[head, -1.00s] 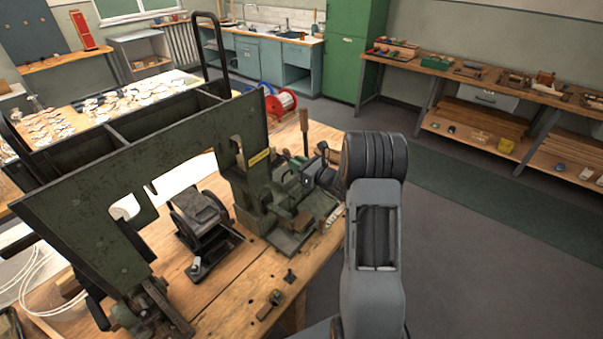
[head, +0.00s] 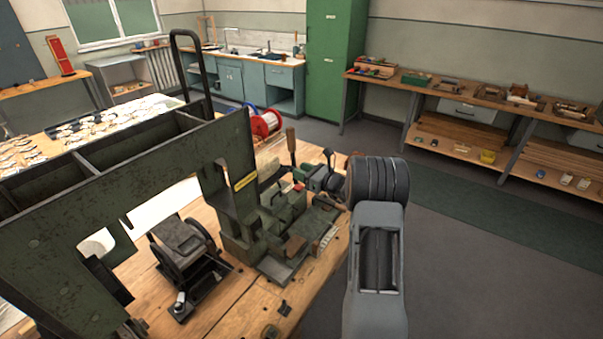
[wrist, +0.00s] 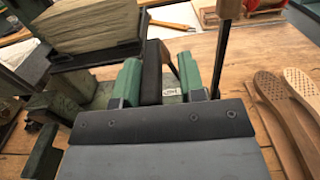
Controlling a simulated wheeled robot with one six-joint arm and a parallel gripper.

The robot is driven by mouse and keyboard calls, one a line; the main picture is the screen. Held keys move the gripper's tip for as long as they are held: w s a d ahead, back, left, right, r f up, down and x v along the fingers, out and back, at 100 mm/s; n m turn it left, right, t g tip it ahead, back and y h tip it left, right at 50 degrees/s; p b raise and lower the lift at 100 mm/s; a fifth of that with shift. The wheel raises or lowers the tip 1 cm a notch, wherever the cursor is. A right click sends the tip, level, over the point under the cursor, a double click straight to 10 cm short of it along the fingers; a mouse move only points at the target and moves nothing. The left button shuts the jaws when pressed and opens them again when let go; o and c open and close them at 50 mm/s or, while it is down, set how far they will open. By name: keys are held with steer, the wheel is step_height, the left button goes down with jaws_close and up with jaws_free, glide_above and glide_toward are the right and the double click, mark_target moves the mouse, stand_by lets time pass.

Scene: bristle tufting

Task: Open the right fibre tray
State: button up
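In the wrist view my gripper (wrist: 160,80) reaches forward with two green fingers set apart. A dark upright piece stands between them, close to the left finger; I cannot tell whether they touch. A beige fibre block (wrist: 88,24) sits in a dark holder (wrist: 98,58) at the upper left. I cannot tell for sure whether this holder is the right fibre tray. In the head view the green tufting machine (head: 240,225) stands on the wooden bench, with a pale block (head: 270,172) behind its upright.
Several wooden brush backs (wrist: 290,100) lie on the bench right of my gripper. A lever with a wooden handle (wrist: 229,9) stands close to the right finger. A red spool (head: 265,122) is behind the machine. Open floor (head: 460,280) lies to the right.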

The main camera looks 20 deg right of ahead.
steer(key=shift+o, duration=0.6)
steer(key=shift+a, duration=0.15)
steer(key=shift+s, duration=0.25)
steer(key=b+v, duration=0.2)
steer(key=v, duration=1.1)
steer(key=shift+d+b, duration=0.3)
steer(key=shift+b, duration=0.05)
steer(key=shift+f, duration=0.1)
